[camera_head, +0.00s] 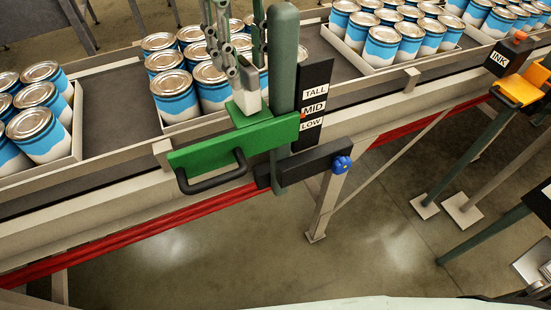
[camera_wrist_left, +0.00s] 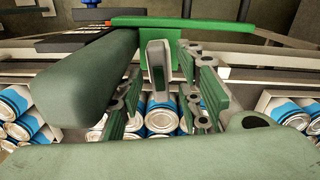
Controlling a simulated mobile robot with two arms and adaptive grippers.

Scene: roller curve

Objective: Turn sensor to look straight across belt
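A small pale grey block, apparently the sensor (camera_head: 250,101), stands on a green bracket (camera_head: 225,143) at the belt's near edge. The bracket has a black handle (camera_head: 212,178) and sits beside a thick green post (camera_head: 284,80). My left gripper (camera_head: 248,62) comes down from above, its fingers on either side of the block. In the left wrist view the block (camera_wrist_left: 158,65) shows between the open fingers (camera_wrist_left: 164,72), with gaps on both sides. Which way the sensor faces is not clear. My right gripper is not in view.
Trays of blue-and-white cans (camera_head: 177,98) stand on the belt (camera_head: 115,108) behind the bracket. A TALL/MID/LOW plate (camera_head: 314,100) and blue knob (camera_head: 342,164) are right of the post. An orange-topped INK station (camera_head: 520,90) stands at right. Floor in front is clear.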

